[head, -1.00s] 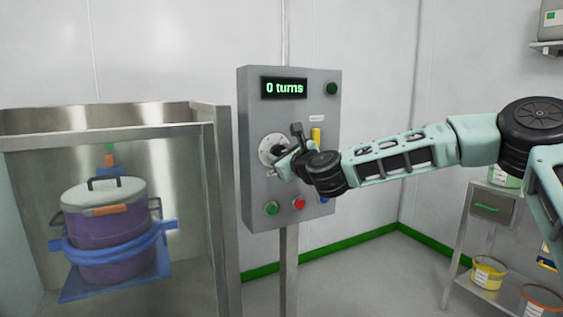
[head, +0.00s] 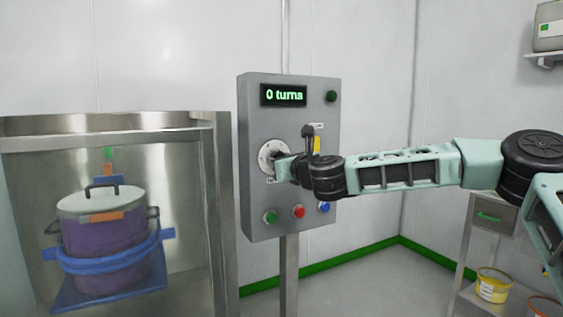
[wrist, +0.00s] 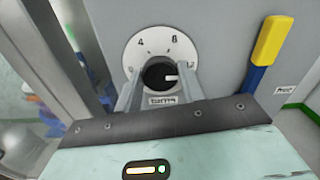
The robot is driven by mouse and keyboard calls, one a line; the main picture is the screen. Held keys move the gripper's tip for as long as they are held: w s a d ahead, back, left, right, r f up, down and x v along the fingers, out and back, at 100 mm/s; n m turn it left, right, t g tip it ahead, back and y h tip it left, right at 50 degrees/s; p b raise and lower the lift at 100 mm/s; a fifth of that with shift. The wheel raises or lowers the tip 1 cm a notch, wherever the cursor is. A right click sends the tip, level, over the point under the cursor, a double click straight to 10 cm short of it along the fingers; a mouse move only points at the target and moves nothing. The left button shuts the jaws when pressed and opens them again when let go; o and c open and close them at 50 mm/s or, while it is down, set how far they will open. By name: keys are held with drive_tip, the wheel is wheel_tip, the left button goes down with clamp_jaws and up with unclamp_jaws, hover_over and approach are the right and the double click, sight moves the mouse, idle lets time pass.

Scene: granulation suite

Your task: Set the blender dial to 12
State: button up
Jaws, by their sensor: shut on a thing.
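The blender dial is a black knob (wrist: 157,75) on a round white plate (wrist: 147,43) with numbers. 4 and 8 are readable; a number at the right, partly covered by my finger, looks like 12. The knob's white mark points right, slightly below that number. In the head view the dial plate (head: 268,152) is on the grey control panel (head: 255,200), partly hidden by my gripper (head: 278,168). In the wrist view my gripper (wrist: 159,86) is shut on the knob, one finger on each side. The green display (head: 284,95) reads "0 turns".
A yellow and blue lever (wrist: 266,52) is right of the dial. A steel-framed enclosure (head: 222,200) with a purple pot (head: 105,245) stands left. A shelf cart (head: 492,212) stands right.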

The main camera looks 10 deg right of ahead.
drive_tip(key=shift+f, duration=0.15)
drive_tip(key=o, duration=1)
drive_tip(key=shift+c, duration=0.2)
drive_tip(key=v, duration=1.7)
drive_tip(key=shift+s, duration=0.2)
